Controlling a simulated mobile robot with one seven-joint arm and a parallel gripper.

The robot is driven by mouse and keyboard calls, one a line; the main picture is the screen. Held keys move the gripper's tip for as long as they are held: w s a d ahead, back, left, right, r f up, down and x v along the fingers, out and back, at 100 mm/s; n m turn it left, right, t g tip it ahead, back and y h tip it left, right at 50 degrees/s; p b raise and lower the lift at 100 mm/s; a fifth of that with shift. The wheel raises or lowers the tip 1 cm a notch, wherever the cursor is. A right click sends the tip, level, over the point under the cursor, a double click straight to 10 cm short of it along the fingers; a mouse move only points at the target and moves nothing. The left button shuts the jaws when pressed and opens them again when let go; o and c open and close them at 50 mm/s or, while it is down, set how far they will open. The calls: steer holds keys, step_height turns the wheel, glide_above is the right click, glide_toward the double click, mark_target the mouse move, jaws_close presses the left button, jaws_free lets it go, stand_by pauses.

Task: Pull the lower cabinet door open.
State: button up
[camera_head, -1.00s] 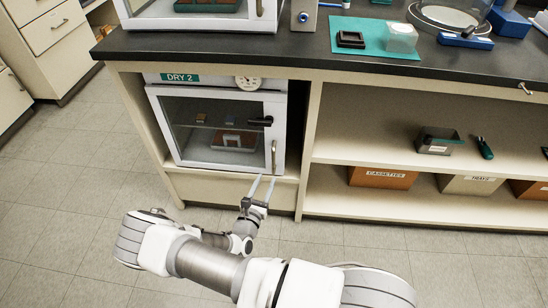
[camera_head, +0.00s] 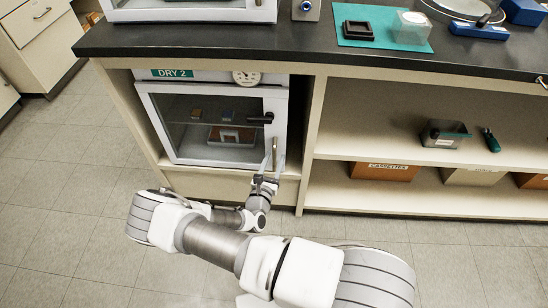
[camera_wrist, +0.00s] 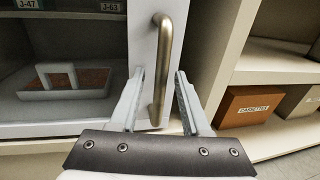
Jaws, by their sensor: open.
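The lower cabinet door (camera_head: 190,161) is a white frame with a glass pane, under a green "DRY 2" label, and it is closed. The handle (camera_wrist: 164,62) also shows large in the wrist view. My gripper (camera_head: 273,161) is open at the handle's lower part. In the wrist view its two fingers (camera_wrist: 160,88) stand on either side of the handle's lower end; I cannot tell whether they touch it.
Open shelves (camera_head: 420,155) stand to the right, with boxes, including a "CASSETTES" box (camera_head: 384,171), and a grey tray (camera_head: 443,134). A dark countertop (camera_head: 290,44) overhangs above. The tiled floor (camera_head: 60,215) in front and to the left is clear.

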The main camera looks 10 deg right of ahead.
steer(key=shift+c, duration=0.3)
jaws_close()
stand_by(1.2)
